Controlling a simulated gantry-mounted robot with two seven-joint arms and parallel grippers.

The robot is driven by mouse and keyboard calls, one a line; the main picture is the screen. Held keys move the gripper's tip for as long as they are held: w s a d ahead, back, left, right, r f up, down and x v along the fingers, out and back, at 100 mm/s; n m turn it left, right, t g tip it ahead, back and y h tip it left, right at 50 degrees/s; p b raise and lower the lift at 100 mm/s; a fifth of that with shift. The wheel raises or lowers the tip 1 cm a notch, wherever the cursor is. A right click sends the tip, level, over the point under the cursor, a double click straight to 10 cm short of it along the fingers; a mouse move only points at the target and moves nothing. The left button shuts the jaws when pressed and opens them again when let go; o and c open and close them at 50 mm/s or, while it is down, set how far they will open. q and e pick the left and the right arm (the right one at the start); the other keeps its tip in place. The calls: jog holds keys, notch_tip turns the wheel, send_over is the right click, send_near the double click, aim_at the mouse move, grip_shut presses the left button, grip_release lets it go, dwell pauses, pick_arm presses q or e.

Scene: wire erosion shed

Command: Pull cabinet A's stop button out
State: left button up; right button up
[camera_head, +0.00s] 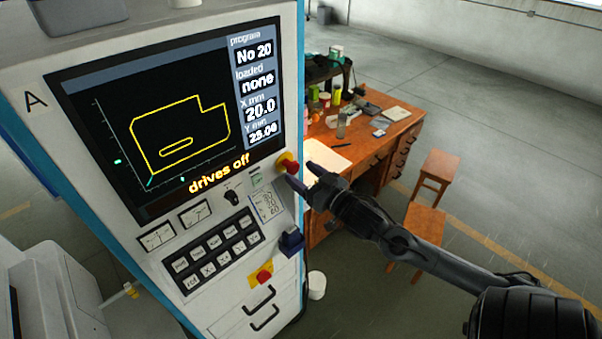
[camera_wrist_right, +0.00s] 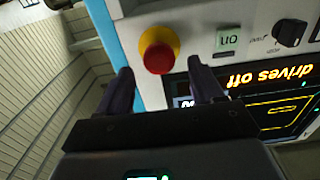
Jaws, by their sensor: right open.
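Cabinet A (camera_head: 30,101) stands at the left, a white and blue box whose screen (camera_head: 170,110) reads "drives off". Its stop button (camera_head: 291,167) is a red mushroom head on a yellow collar at the right edge of the panel, below the screen's lower right corner. My right gripper (camera_head: 299,173) is open, its fingertips close to the button. In the right wrist view the red button (camera_wrist_right: 158,58) lies ahead of and between the two open fingers (camera_wrist_right: 158,78); I see no finger closed on it. My left gripper is not in view.
Below the screen are a keypad (camera_head: 211,253), a black rotary switch (camera_head: 232,197) and a second red knob on a yellow plate (camera_head: 264,277). A dark blue box (camera_head: 291,241) juts from the cabinet's right edge. A cluttered wooden desk (camera_head: 345,160) and stools (camera_head: 437,167) stand behind my right arm.

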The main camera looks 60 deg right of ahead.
jog(key=b+v, duration=0.1)
jog(key=v, duration=0.8)
jog(key=shift+s, duration=0.15)
